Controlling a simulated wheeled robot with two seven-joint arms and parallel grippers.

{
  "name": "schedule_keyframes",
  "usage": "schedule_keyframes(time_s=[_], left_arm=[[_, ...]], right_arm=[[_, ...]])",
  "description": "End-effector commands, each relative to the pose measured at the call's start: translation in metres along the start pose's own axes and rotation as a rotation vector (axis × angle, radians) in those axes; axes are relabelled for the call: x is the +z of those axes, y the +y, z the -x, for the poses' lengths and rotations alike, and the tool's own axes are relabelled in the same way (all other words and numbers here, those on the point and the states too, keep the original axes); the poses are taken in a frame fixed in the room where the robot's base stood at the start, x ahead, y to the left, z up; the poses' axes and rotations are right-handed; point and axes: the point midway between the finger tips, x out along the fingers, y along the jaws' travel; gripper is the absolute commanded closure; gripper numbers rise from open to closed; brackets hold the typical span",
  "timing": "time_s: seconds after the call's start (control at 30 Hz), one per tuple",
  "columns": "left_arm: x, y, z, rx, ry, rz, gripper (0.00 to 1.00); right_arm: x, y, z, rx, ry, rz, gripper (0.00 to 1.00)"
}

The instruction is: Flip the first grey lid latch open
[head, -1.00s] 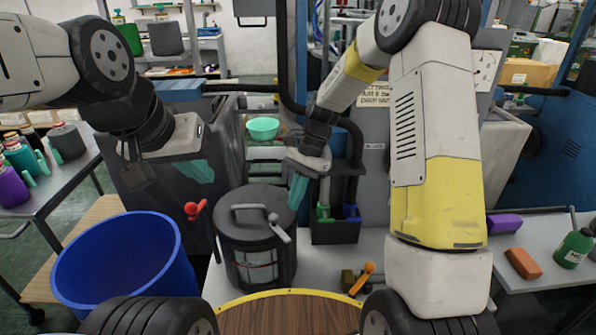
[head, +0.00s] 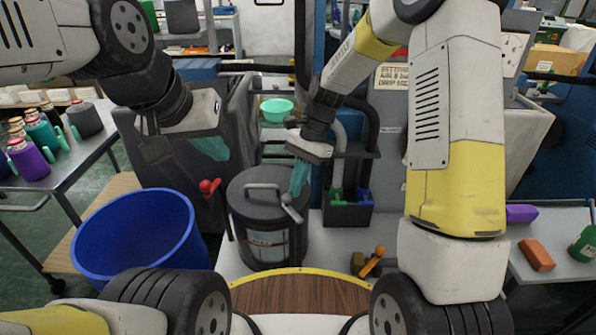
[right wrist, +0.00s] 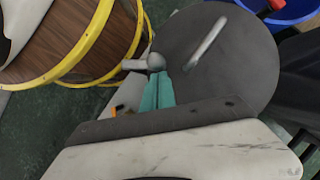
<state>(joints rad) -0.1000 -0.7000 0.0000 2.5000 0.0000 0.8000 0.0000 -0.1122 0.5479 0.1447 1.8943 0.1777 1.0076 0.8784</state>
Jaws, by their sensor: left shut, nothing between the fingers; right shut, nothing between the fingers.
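A dark grey pot (head: 280,240) stands on the bench with its round lid (head: 245,188) on, also seen in the right wrist view (right wrist: 225,75). A grey latch lever with a ball knob (head: 287,200) sits at the lid's right front edge; the knob shows in the right wrist view (right wrist: 156,61). My right gripper (head: 296,194) has its teal fingers together, with the tips at the knob. In the right wrist view the fingertips (right wrist: 157,76) seem to touch or nearly touch it. My left gripper (head: 217,153) is shut and empty, behind and left of the pot.
A red-knobbed lever (head: 209,187) stands left of the pot. A blue tub (head: 135,240) is further left. A brown wooden drum top with a yellow rim (head: 300,292) is in front. An orange-handled part (head: 372,262) lies right of the pot.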

Motion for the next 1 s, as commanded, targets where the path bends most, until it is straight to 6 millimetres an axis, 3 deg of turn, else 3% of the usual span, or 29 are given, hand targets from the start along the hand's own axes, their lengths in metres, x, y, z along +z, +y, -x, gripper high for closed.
schedule_keyframes(time_s=[0.53,1.0], left_arm=[[0.0,0.0,0.0,0.0,0.0,0.0,1.0],[0.0,0.0,0.0,0.0,0.0,0.0,1.0]], right_arm=[[0.008,-0.007,-0.004,0.061,-0.002,0.123,1.0],[0.033,-0.019,-0.016,0.246,-0.001,0.495,1.0]])
